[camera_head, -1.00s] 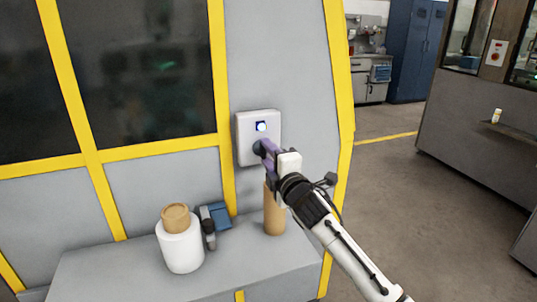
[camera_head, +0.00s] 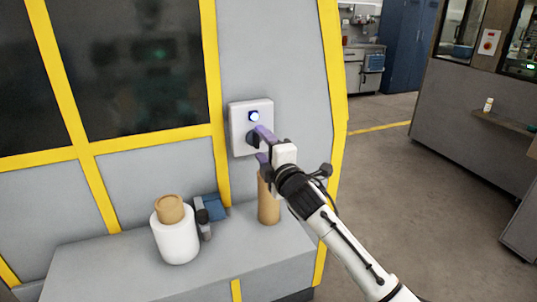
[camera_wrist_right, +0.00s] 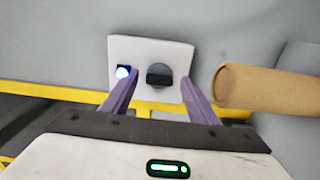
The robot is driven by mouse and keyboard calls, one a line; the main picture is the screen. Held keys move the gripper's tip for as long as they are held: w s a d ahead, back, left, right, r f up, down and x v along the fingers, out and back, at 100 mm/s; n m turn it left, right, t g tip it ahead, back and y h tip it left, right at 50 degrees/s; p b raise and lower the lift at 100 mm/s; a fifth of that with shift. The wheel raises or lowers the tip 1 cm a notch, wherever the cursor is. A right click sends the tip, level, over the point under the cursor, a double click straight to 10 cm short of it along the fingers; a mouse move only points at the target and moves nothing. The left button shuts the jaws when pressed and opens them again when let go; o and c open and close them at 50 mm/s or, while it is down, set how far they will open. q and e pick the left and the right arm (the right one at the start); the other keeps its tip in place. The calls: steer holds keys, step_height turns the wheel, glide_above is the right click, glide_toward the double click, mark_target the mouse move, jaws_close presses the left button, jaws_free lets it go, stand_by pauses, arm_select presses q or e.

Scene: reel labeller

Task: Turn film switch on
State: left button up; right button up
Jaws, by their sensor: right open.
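A white switch panel (camera_head: 238,128) is fixed to the grey machine wall. It has a lit blue-white lamp (camera_head: 254,116) above a dark rotary knob (camera_head: 253,138). My right gripper (camera_head: 262,146) is open at the knob. In the right wrist view the knob (camera_wrist_right: 159,76) lies ahead between the two purple fingers of the gripper (camera_wrist_right: 158,98), with space on both sides and no clear contact. The lit lamp (camera_wrist_right: 123,72) shows near the left finger. The gripper partly hides the panel's lower right in the head view. My left gripper is not in view.
A grey ledge (camera_head: 110,270) below the panel carries a white jar with a tan lid (camera_head: 177,238), a small blue and black device (camera_head: 211,209) and a brown cardboard tube (camera_head: 268,205). The tube stands close under my right gripper. Open floor lies to the right.

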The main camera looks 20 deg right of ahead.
steer(key=s, duration=0.9)
steer(key=shift+s+d, duration=0.15)
steer(key=shift+s, duration=0.15)
steer(key=s+f+m+g+h, duration=0.1)
steer(key=s+f+m+g, duration=0.65)
steer(key=s+f, duration=0.8)
steer(key=s+f+m+g, duration=0.35)
steer(key=s+f, duration=0.25)
steer(key=s, duration=0.5)
steer(key=s+f+m+g, duration=0.3)
steer(key=s+f+m, duration=0.2)
steer(key=s, duration=0.6)
steer(key=w+a+f+t+y, duration=0.1)
steer(key=a+f+t, duration=0.1)
steer(key=f, duration=0.4)
steer(key=w+a+f+t+y, duration=0.1)
steer(key=w+a+f+t, duration=0.1)
steer(key=f, duration=0.5)
steer(key=shift+w+a+y, duration=0.3)
steer(key=shift+a+y, duration=0.1)
steer(key=shift+a, duration=0.25)
